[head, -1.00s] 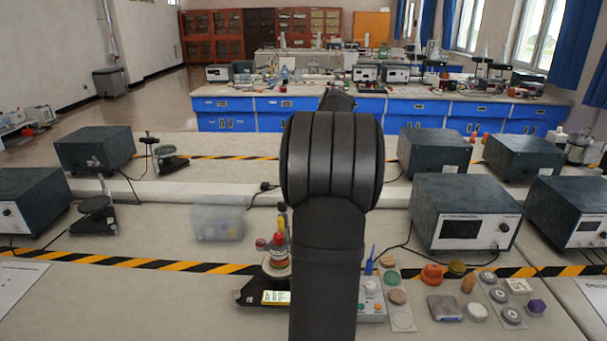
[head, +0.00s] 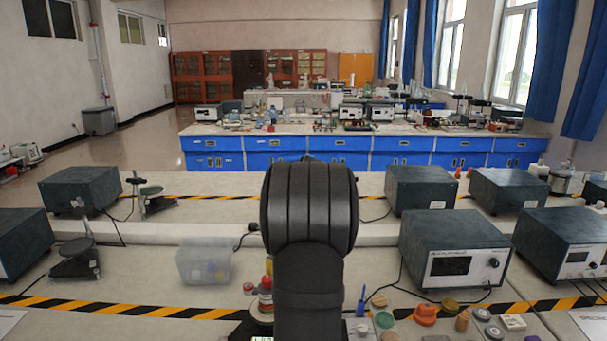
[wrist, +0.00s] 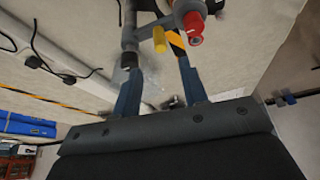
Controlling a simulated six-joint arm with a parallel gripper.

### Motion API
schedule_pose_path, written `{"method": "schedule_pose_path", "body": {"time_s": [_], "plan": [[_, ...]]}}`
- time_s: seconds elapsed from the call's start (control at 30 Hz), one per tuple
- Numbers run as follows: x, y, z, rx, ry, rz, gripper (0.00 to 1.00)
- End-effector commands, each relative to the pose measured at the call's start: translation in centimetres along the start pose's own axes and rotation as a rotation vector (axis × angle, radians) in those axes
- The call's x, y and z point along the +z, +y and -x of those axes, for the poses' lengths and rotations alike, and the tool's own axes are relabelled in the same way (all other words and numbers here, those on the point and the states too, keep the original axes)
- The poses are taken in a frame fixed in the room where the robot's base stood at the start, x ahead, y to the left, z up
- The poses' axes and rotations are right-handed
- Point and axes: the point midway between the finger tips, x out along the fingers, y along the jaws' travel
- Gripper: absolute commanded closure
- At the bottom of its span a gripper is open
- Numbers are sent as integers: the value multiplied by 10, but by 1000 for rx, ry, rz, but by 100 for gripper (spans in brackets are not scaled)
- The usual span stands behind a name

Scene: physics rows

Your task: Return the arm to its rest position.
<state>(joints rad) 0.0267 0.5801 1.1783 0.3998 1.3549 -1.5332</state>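My gripper (wrist: 158,68) shows in the wrist view as two blue-grey fingers standing apart, with nothing visible held between them. Beyond the fingertips are a grey metal stand (wrist: 130,35), a yellow knob (wrist: 160,39) and a red cap (wrist: 194,27); I cannot tell whether a finger touches the stand. In the head view my dark arm fills the middle and hides the gripper and part of the bench behind it.
Bare bench lies around the clear box.

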Motion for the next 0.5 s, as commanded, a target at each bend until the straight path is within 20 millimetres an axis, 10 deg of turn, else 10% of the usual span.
{"method": "schedule_pose_path", "body": {"time_s": [0.5], "plan": [[0, 0, -89, -3, 0, 0, 60]]}}
